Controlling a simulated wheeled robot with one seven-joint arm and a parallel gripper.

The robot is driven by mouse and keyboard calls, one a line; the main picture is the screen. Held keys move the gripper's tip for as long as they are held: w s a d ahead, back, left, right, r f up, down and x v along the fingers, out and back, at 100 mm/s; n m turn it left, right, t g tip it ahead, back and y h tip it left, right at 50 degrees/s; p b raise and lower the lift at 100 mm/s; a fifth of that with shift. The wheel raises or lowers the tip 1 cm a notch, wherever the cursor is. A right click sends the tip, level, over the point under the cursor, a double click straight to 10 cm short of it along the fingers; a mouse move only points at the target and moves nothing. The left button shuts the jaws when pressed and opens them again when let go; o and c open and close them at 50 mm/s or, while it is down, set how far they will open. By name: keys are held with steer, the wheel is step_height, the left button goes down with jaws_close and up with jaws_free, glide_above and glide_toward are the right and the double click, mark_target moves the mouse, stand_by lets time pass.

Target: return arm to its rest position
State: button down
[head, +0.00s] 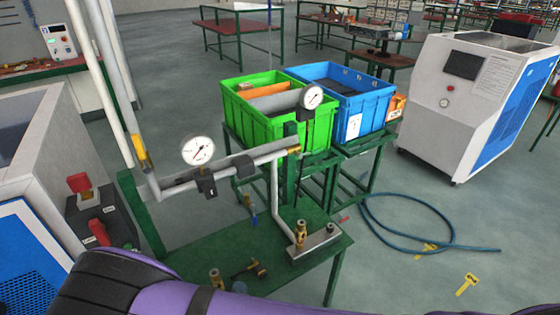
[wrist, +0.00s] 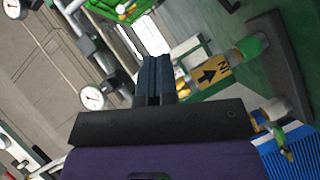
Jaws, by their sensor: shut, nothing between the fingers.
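My gripper (wrist: 153,78) shows in the wrist view with its two dark fingers pressed together, shut and empty. In the head view my purple and black arm crosses the bottom edge, and the fingers cannot be made out there. A yellow label with a black arrow (wrist: 209,74) on a pipe lies just right of the fingers in the wrist view. I cannot tell whether the fingers touch anything, but they hold nothing.
A green bench (head: 190,250) carries pipework with a left gauge (head: 198,151) and a right gauge (head: 312,97). Brass fittings (head: 301,235) stand on it. Green crate (head: 235,97) and blue crate (head: 355,105) stand behind. A blue hose (head: 400,236) lies on open floor at right.

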steer(key=w+r+m+g+y, duration=0.1)
steer(key=w+r+m+g, duration=0.2)
steer(key=w+r, duration=0.45)
steer(key=w+r+m+g+y, duration=0.1)
steer(key=w+r+m+g, duration=0.2)
steer(key=r, duration=0.8)
steer(key=w+d+r+m+g+y, duration=0.15)
steer(key=d+r, duration=0.35)
steer(key=r, duration=0.5)
steer(key=w+d+r+m+g+y, duration=0.1)
steer(key=w+d+r, duration=0.2)
steer(key=d+r, duration=0.45)
steer(key=s+d+r+m, duration=0.1)
steer(key=s+d+r, duration=0.3)
steer(key=d+r, duration=0.35)
steer(key=s+d+r+m, duration=0.1)
steer(key=s+d+r, duration=0.3)
steer(key=d+r, duration=0.35)
steer(key=s+d+r+m+g+h, duration=0.1)
steer(key=s+d+r+m+h, duration=0.2)
steer(key=s+d, duration=1.1)
steer(key=s+r+h, duration=0.1)
steer(key=s, duration=0.2)
steer(key=shift+s+d, duration=0.15)
